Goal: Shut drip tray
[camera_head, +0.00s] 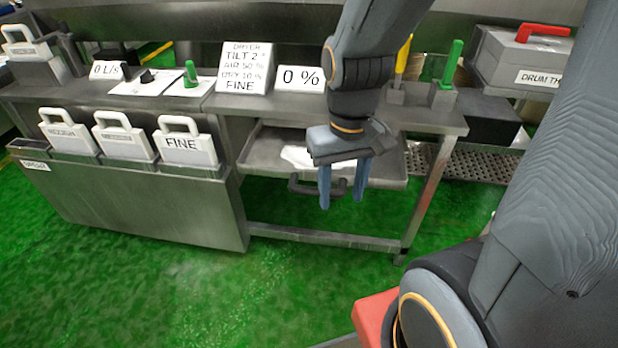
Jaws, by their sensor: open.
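The drip tray (258,158) is a shallow grey metal tray under the right part of the steel bench. It sticks out past the bench front, with a pale white patch lying in it. Its dark handle (300,187) is on the tray's front edge, partly hidden behind my gripper. My gripper (342,200) points down in front of the tray, with its two blue-grey fingers apart and nothing between them. The right part of the handle and some of the tray are hidden by the gripper. I cannot tell whether the fingers touch the handle.
The steel bench (290,108) bears signs, a green lever (190,75) and upright handled tools at right. White handled blocks (186,147) stand in a rack at left. A bench leg (424,205) and low crossbar (320,237) frame the tray. Green floor in front is clear.

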